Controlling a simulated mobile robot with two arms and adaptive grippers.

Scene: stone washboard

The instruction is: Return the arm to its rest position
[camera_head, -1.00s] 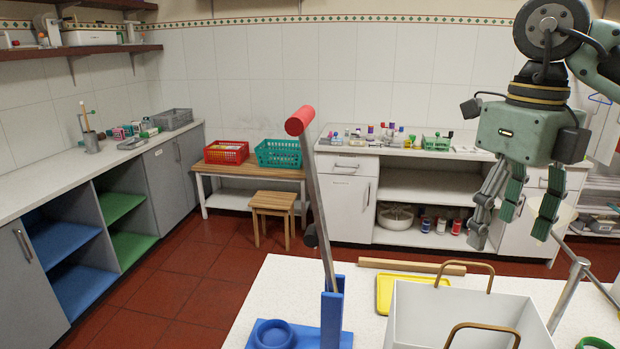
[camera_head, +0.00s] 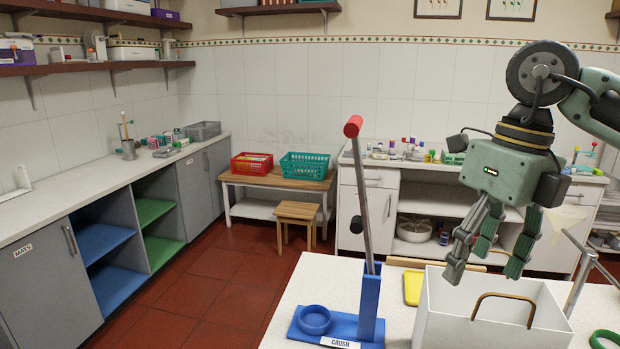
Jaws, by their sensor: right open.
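My right gripper (camera_head: 487,262) hangs from the arm that comes in at the upper right. Its green-grey fingers point down and are spread open, with nothing between them. In the picture it overlaps the far rim of a white box (camera_head: 462,325) with a brown handle, on the white table (camera_head: 402,322). I cannot tell the height of the fingers above the box. My left gripper is not in view.
A blue press (camera_head: 370,305) labelled CRUSH, with a raised red-tipped lever (camera_head: 360,195), stands left of the box. A metal stand (camera_head: 580,270) is at right. Red floor (camera_head: 215,292) is clear beyond the table.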

